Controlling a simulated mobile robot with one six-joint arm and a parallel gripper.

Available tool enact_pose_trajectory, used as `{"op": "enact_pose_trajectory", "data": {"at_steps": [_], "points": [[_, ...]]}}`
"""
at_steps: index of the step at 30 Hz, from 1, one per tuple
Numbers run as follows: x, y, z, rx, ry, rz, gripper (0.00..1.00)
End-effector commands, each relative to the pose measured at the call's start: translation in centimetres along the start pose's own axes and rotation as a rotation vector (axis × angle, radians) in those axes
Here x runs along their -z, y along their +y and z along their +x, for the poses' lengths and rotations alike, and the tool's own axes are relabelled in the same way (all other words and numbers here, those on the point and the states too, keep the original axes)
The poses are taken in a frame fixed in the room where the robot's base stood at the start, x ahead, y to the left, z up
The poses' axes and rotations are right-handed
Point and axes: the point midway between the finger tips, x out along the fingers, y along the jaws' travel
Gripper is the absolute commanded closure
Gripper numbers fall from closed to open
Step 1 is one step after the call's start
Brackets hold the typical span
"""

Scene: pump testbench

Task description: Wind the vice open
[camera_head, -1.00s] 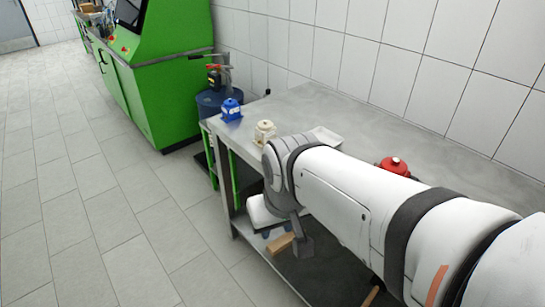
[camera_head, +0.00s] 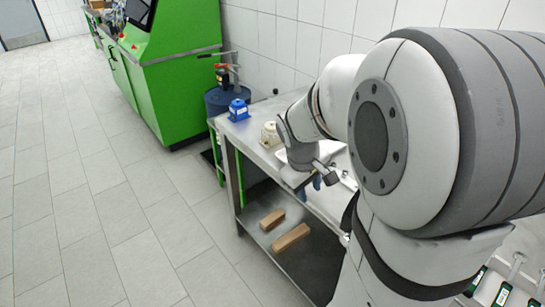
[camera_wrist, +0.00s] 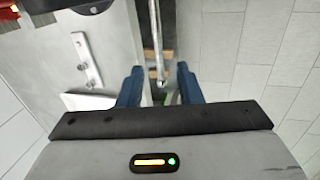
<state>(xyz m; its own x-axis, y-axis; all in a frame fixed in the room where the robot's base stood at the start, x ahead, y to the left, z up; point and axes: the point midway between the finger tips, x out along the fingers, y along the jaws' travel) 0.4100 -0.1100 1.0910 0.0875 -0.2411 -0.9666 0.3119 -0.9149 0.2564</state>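My gripper (camera_head: 316,183) hangs at the front edge of the workbench, with blue fingers apart. In the wrist view my gripper (camera_wrist: 158,78) is open, one blue finger on each side. A thin metal rod (camera_wrist: 155,40), which looks like the vice handle, runs down from the top of the wrist view and ends in the gap between the fingers. The fingers do not visibly clamp it. A dark part with a pale metal piece (camera_wrist: 90,8) shows at the top left; I cannot tell whether it belongs to the vice. The vice is not clearly visible in the head view; my arm covers much of that bench.
The metal workbench (camera_head: 250,133) carries a blue pump part (camera_head: 238,110) and a cream one (camera_head: 270,134). Wooden blocks (camera_head: 291,237) lie on its lower shelf. A green machine (camera_head: 180,80) and a blue drum (camera_head: 216,100) stand behind. The tiled floor at left is clear.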

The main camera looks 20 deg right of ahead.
Motion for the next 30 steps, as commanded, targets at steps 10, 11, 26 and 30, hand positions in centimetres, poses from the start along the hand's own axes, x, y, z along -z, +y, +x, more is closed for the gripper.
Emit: {"op": "enact_pose_trajectory", "data": {"at_steps": [10,11,26,30], "points": [[0.0,0.1,4.9,0.001,-0.01,-0.009,0.68],[0.0,0.1,5.4,0.001,-0.009,-0.009,0.68],[0.1,0.1,7.8,-0.001,-0.004,-0.008,0.68],[0.1,0.1,7.8,-0.001,-0.004,-0.008,0.77]]}}
